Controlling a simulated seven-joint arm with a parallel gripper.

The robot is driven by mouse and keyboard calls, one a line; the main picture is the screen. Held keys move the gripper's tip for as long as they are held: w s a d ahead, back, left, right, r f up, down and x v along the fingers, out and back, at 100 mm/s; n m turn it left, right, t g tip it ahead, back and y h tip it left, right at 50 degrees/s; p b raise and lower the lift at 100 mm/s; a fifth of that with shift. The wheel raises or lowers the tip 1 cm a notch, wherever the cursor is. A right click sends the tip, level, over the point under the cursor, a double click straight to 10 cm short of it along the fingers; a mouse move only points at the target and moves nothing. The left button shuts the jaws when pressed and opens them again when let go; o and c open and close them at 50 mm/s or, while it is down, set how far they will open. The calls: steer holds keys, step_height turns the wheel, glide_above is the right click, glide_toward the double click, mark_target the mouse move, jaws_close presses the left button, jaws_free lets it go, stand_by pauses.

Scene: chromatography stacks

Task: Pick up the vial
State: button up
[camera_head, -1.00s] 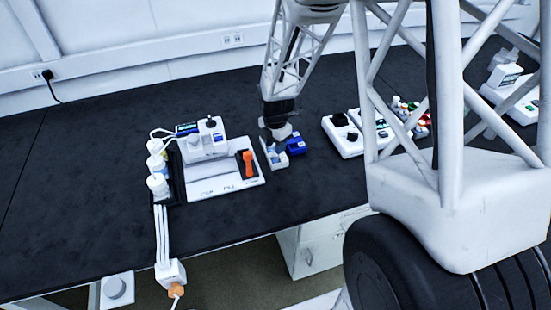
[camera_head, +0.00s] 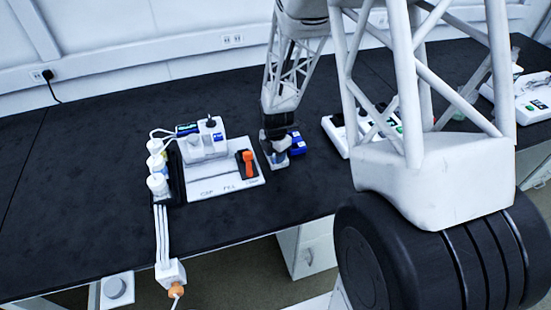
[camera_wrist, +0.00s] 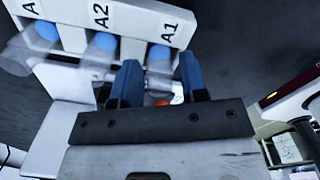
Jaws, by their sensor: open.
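In the wrist view, a pale rack (camera_wrist: 137,20) is labelled A1, A2 and a cut-off A. It holds clear vials with blue caps. The vial at A1 (camera_wrist: 160,53) shows between the fingers of my open gripper (camera_wrist: 161,80), with its lower part hidden. The A2 vial (camera_wrist: 104,44) is just left of the left finger, and another vial (camera_wrist: 42,32) is farther left. I cannot tell whether the fingers touch the A1 vial.
A white station (camera_head: 222,180) with an orange-handled part (camera_head: 247,164) stands close left of my gripper. A blue object (camera_head: 297,143) is close on the right. The black bench (camera_head: 80,190) is clear farther left.

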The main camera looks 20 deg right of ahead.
stand_by(0.5)
steer(key=c, duration=0.7)
steer(key=shift+r, duration=0.15)
steer(key=shift+r, duration=0.8)
steer(key=shift+s+r, duration=0.1)
steer(key=shift+r, duration=0.8)
steer(key=s, duration=0.5)
steer(key=s+r, duration=0.1)
steer(key=s, duration=0.4)
steer(key=s+a, duration=0.1)
steer(key=s, duration=0.4)
steer(key=shift+s+r, duration=0.15)
steer(key=shift+s, duration=0.2)
